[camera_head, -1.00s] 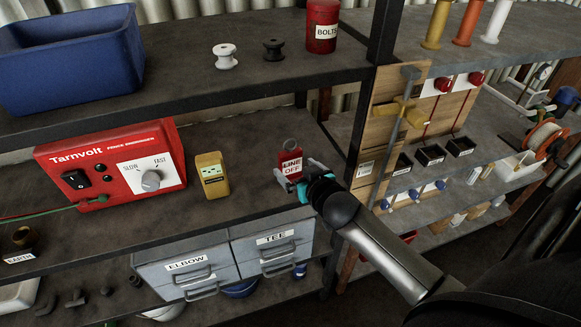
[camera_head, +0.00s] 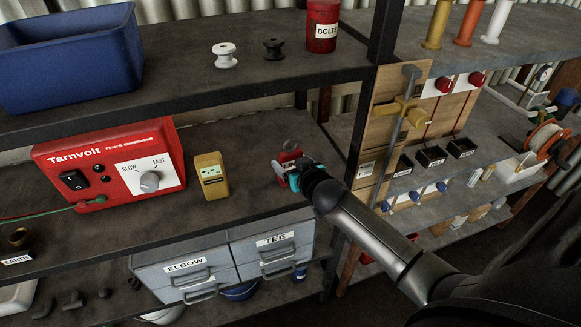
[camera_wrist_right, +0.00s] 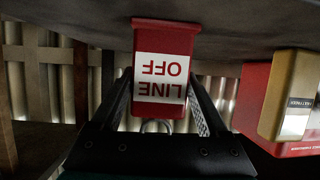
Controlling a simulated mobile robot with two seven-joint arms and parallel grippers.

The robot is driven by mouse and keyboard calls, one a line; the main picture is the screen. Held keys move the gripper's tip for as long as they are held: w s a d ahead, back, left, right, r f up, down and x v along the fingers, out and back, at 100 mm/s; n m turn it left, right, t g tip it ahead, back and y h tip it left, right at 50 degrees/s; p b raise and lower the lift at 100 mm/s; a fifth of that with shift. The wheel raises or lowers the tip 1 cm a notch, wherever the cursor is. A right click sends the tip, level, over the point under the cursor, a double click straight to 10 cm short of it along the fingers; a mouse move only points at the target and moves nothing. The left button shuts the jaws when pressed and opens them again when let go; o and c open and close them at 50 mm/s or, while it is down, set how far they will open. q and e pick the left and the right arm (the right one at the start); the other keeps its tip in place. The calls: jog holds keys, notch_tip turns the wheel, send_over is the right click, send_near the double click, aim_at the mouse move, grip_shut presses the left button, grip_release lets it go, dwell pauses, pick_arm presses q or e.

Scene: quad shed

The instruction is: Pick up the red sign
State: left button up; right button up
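The red sign (camera_head: 289,156) with its white label stands on the middle shelf, largely hidden behind my right gripper in the head view. A ring shows at its top. In the right wrist view the sign (camera_wrist_right: 164,124) appears upside down, its label reading LINE OFF. My right gripper (camera_head: 291,168) is at the sign. Its two fingers are spread on either side of the sign (camera_wrist_right: 160,80), very close to its side edges; I cannot tell whether they touch it. My left gripper is not in view.
A yellow meter (camera_head: 211,177) and a red Tarnvolt energiser (camera_head: 110,165) stand left of the sign on the same shelf (camera_head: 240,205). The upper shelf edge (camera_head: 200,100) runs above. A dark post (camera_head: 370,90) stands to the right. Drawers (camera_head: 225,262) sit below.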

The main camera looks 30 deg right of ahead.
jog(key=c, duration=0.9)
